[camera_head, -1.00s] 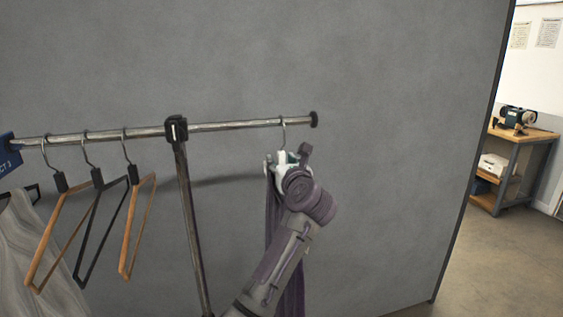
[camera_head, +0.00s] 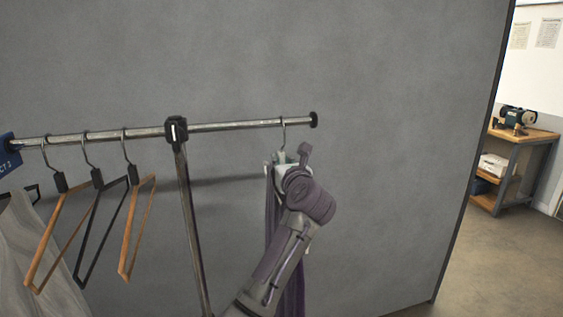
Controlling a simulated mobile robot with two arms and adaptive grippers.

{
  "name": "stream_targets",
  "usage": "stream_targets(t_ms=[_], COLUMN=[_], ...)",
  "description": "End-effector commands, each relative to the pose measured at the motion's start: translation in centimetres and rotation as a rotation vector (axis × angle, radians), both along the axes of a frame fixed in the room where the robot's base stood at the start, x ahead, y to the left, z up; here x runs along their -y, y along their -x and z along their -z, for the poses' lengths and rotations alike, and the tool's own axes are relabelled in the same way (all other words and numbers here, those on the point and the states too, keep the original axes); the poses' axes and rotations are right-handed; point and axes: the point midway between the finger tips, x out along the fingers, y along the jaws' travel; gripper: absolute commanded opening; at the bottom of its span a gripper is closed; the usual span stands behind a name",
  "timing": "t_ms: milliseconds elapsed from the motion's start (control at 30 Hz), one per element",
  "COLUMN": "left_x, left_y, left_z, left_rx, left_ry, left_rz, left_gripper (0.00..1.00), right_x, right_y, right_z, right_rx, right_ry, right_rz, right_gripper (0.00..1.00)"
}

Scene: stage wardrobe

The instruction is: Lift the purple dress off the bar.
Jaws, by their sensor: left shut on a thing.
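The purple dress (camera_head: 292,298) hangs from a hanger on the right end of the metal bar (camera_head: 235,126). The hanger's hook (camera_head: 284,132) is still over the bar, just left of the dark end cap. My left gripper (camera_head: 281,162) is at the top of the dress, just below the hook, and is shut on the hanger or the dress top; my wrist hides which. My left arm covers much of the dress. My right gripper is not in view.
Three empty hangers (camera_head: 47,235) and a pale garment (camera_head: 30,255) hang on the left part of the bar. A post (camera_head: 190,225) supports the bar. A grey wall panel (camera_head: 400,150) stands behind. A workbench with a machine (camera_head: 518,117) is far right.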

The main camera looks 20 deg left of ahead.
Motion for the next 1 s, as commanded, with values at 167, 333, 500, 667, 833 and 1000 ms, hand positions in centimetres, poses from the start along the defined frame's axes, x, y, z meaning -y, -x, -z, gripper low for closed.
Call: stream_targets(t_ms=[167,333,500,667,833,1000], left_x=[0.0,0.0,0.0,0.0,0.0,0.0], left_y=[0.0,0.0,0.0,0.0,0.0,0.0], left_z=[-0.7,-1.4,-2.1,-2.7,-3.4,-3.6], left_rx=[0.003,0.004,0.004,0.003,0.004,0.003], left_ry=[-0.001,0.000,0.000,-0.001,0.000,-0.001], left_rz=[0.001,0.000,0.000,0.000,0.000,0.001], left_gripper=[0.00,0.00,0.00,0.00,0.00,0.00], right_x=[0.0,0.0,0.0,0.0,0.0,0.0], right_y=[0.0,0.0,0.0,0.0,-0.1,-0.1], right_z=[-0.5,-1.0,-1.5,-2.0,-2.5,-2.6], right_rx=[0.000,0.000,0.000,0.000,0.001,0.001], right_ry=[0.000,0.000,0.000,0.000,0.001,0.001], right_rz=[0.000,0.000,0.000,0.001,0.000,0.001], right_gripper=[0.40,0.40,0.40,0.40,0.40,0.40])
